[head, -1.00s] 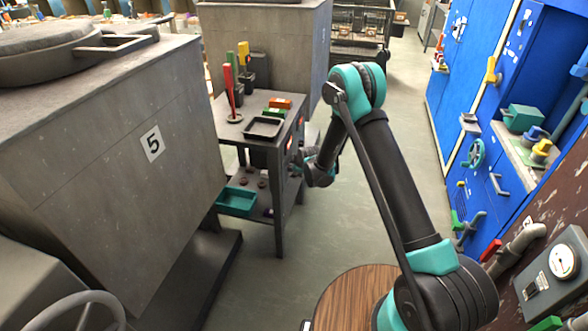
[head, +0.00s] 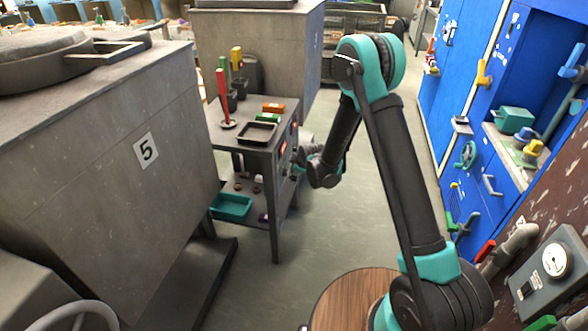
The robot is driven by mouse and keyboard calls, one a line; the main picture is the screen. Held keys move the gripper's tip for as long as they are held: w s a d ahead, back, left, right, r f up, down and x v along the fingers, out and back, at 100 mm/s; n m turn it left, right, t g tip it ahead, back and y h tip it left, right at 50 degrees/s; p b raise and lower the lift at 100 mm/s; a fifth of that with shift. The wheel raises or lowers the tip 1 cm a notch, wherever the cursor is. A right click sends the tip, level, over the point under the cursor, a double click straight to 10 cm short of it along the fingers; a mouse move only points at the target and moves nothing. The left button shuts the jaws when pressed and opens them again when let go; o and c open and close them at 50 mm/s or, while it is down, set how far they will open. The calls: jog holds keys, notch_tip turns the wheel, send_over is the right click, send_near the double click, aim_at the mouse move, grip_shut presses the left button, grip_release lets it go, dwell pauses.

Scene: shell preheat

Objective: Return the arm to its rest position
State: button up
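My arm rises from its base at the lower right, bends at a high teal elbow, and reaches down and forward to the right side of a small grey cart (head: 268,172). The far end of my arm is beside the cart's right side, around the height between its top and lower shelf. The gripper fingers are small, dark and partly hidden there, so their opening and anything in them cannot be made out.
The cart carries a black tray (head: 257,133), a red-handled tool (head: 223,92) and a teal bin (head: 231,207). A grey block marked 5 (head: 105,170) stands left. Blue cabinets (head: 480,110) line the right. Floor (head: 345,235) shows between.

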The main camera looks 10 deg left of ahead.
jog(key=s+d+r+m+h, duration=0.1)
jog(key=s+d+r+m, duration=0.2)
jog(key=d+r, duration=0.3)
jog(key=s+d+r+m+g+h, duration=0.1)
jog(key=s+d+r+m, duration=0.15)
jog(key=d, duration=0.65)
jog(key=s+d+r+m+h, duration=0.1)
jog(key=s+d+r+m, duration=0.3)
jog(key=d, duration=0.3)
jog(key=s+d+r+m+g, duration=0.1)
jog(key=s+d+m, duration=0.3)
jog(key=s+d, duration=0.4)
jog(key=s+d+r+m+h, duration=0.1)
jog(key=s+d+m, duration=0.3)
jog(key=s, duration=1.2)
jog(key=d, duration=0.4)
jog(key=shift+s+d+m+g+h, duration=0.15)
jog(key=shift+d+m+g+h, duration=0.15)
jog(key=shift+m+g, duration=0.1)
